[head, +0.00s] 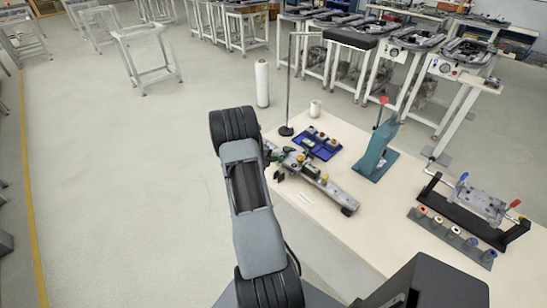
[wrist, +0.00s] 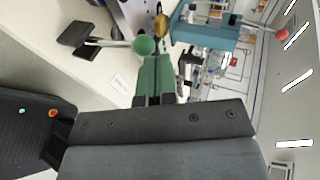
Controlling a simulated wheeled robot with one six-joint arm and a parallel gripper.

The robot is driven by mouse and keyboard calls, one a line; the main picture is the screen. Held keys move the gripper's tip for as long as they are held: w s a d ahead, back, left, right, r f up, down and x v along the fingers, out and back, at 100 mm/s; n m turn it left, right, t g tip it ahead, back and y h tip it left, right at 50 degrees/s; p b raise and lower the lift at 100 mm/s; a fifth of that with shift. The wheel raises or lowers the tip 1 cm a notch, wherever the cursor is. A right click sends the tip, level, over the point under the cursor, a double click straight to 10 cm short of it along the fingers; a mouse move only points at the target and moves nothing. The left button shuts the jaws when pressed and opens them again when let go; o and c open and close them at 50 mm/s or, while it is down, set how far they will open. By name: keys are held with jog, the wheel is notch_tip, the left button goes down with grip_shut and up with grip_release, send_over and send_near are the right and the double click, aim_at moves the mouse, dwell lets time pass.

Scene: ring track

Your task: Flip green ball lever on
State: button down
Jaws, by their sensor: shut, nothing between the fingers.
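The green ball (wrist: 145,45) shows in the wrist view at the end of a pale metal rod (wrist: 118,43) that runs off to the left. My gripper (wrist: 153,62) has green fingers, shut and empty. Their tips appear just below the ball in the picture; I cannot tell whether they touch it. In the head view the grey fixture (head: 318,183) lies on the pale table, partly behind my arm, and the green ball cannot be made out surely there.
A brass-coloured knob (wrist: 162,26) stands just beyond the ball. A teal press (head: 377,152) with a red ball (head: 384,100) stands right of the fixture. A blue tray (head: 318,144) lies behind it. A black-framed fixture (head: 470,208) and a row of rings (head: 453,232) sit farther right.

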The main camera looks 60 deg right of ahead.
jog(key=w+a+r+p, duration=0.1)
jog(key=w+a+r, duration=0.3)
jog(key=a+r, duration=0.5)
jog(key=shift+w+r, duration=0.35)
jog(key=shift+w, duration=0.05)
jog(key=shift+d, duration=0.1)
dwell(0.3)
